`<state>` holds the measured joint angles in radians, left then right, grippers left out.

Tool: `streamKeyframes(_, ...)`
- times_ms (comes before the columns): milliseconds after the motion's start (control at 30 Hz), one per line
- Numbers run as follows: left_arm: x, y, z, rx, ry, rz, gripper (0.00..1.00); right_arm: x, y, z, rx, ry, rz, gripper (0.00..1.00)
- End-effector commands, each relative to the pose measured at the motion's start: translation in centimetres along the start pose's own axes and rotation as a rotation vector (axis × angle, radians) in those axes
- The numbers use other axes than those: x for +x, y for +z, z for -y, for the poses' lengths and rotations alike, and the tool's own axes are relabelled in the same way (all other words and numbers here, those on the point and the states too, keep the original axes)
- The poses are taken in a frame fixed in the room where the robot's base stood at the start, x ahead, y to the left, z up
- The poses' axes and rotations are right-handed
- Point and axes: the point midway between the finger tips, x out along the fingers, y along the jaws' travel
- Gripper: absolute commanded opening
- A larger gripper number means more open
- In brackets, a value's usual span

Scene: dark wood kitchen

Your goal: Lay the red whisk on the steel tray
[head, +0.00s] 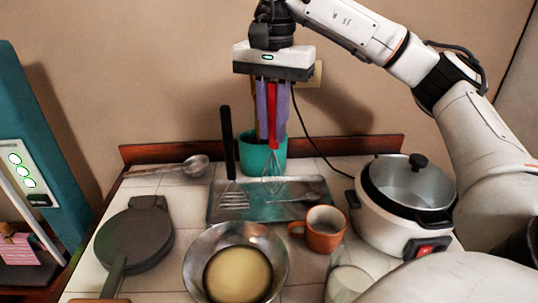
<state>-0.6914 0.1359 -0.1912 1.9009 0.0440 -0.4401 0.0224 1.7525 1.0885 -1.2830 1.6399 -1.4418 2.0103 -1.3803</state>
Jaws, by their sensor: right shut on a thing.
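The red whisk (272,115) hangs upright, handle up, in my right gripper (271,138). The gripper is shut on the red handle, with a finger on each side. The wire end (274,172) points down over the back part of the steel tray (215,215), in front of the teal pot. I cannot tell whether the wires touch the tray. A slotted spatula (227,140) with a black handle has its head over the tray's left part. A metal utensil (295,198) appears to lie on the tray's right part. My left gripper is not in view.
A teal pot (250,160) stands behind the tray. A metal bowl (199,262) and an orange mug (325,240) stand in front. A white cooker (385,225) is at right, a dark pan (135,242) at left. A ladle (195,166) lies behind left.

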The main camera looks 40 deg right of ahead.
Motion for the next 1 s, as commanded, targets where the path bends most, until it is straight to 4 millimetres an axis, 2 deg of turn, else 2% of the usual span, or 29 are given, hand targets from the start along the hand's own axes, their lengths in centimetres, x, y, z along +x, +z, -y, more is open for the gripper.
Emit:
streamKeyframes(200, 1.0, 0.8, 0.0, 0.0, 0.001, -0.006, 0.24, 2.5, 0.0, 0.0, -0.001, 0.002, 0.001, 0.0)
streamKeyframes(367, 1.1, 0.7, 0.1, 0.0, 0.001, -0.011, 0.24, 4.4, 0.0, 0.0, 0.0, 0.001, 0.0, 0.0)
streamKeyframes(767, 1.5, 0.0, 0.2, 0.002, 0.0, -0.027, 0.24, 4.9, 0.0, 0.0, -0.001, -0.001, 0.0, 0.0)
streamKeyframes(800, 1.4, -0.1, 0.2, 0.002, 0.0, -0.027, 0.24, 4.7, 0.0, 0.0, 0.0, -0.001, 0.0, 0.23)
streamKeyframes(867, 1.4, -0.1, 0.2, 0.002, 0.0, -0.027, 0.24, 4.7, 0.0, 0.0, 0.0, -0.001, 0.0, 0.33)
streamKeyframes(1000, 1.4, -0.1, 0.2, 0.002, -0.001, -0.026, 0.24, 4.7, 0.0, 0.0, 0.0, -0.001, 0.0, 0.35)
